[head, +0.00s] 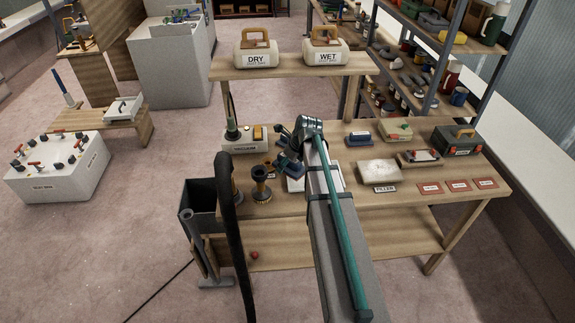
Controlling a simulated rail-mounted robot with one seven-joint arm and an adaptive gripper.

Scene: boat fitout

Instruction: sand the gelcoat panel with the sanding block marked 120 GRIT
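My arm reaches over the wooden workbench, and my dark gripper (287,160) is at its far end, left of the bench's middle. The gripper is small and partly hidden by the arm, so I cannot see whether it is open or holds anything. A flat white panel (297,184) lies under the arm, partly covered by it. A pale, rough slab (378,173) with a label reading like FILLER lies to the right. A blue block (358,138) and a pale green block (397,131) sit behind it. No 120 GRIT marking is readable, and I cannot tell which piece is gelcoat.
A shelf (280,70) above the bench holds containers marked DRY (261,58) and WET (325,57). A toolbox (457,142) and red cards (458,186) are at the right. A labelled white box (240,146), dark-and-tan round tool (261,186) and black hose (230,215) are at left.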

